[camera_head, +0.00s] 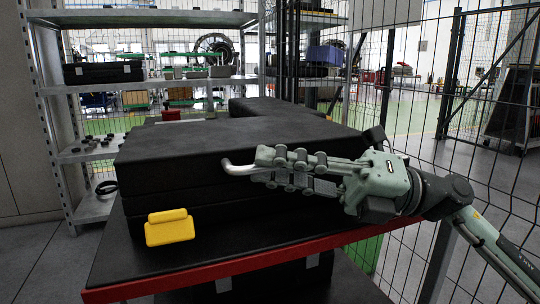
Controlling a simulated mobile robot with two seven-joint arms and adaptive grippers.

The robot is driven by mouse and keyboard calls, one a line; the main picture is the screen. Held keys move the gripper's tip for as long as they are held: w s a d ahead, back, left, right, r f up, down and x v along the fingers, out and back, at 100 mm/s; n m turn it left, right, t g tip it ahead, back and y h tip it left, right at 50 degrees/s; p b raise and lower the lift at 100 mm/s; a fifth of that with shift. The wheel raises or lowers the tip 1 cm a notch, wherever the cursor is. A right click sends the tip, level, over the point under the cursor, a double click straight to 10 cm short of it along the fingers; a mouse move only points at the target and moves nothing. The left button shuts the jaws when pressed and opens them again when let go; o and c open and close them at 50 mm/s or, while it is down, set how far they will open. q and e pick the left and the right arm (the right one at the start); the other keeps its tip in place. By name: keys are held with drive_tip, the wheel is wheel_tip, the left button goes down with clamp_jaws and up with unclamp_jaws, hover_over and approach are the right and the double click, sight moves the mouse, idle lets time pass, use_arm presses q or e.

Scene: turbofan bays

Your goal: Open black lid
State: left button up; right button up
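The black lid (240,135) lies flat and closed on a black case (150,203) on a red-edged table. A bent silver handle (237,169) sticks out at the case's front; most of its length is hidden by my fingers. My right gripper (258,168) comes in from the right, one finger above and one below the handle, with little gap left, and looks shut on it. A yellow latch (170,230) sits at the front left of the case. My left gripper is not in view.
The table (115,255) has a red front edge (250,262). Another black case (278,109) stands behind the lid. Metal shelves (160,85) with cases and small parts stand at the back left. A wire fence (450,110) runs along the right.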

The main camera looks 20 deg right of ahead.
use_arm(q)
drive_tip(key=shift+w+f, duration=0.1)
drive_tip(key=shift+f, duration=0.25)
use_arm(e)
drive_tip(key=shift+w+a, duration=0.15)
drive_tip(key=shift+a, duration=0.25)
drive_tip(key=shift+c, duration=0.6)
clamp_jaws()
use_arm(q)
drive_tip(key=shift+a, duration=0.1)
use_arm(e)
drive_tip(key=shift+r, duration=0.15)
